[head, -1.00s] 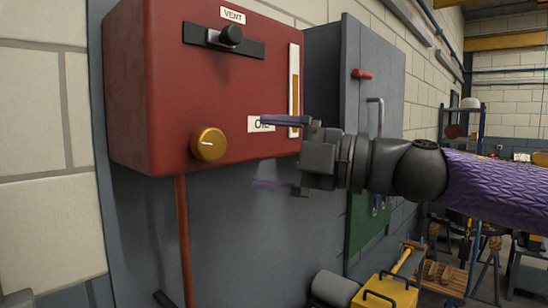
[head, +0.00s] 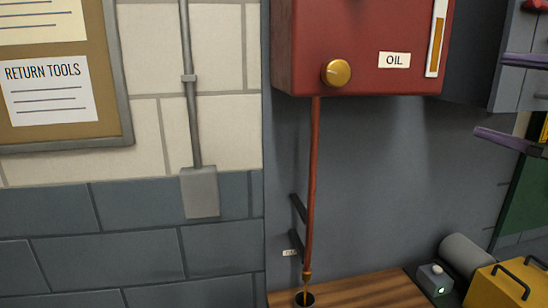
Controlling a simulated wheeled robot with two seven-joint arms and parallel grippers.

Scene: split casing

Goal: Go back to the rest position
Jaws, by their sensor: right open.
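My right gripper (head: 490,95) shows only in part at the right edge of the head view. Its two purple fingers stand well apart, one above the other, with nothing between them. They are to the right of the red oil box (head: 345,50) and clear of its brass knob (head: 336,73). The rest of my right arm is outside the picture. My left gripper is not in view.
A red pipe (head: 313,180) runs down from the box to a dark hole in a wooden top (head: 360,291). A small grey button box (head: 434,279) and a yellow case (head: 500,290) stand at the lower right. A notice board (head: 122,80) hangs at left.

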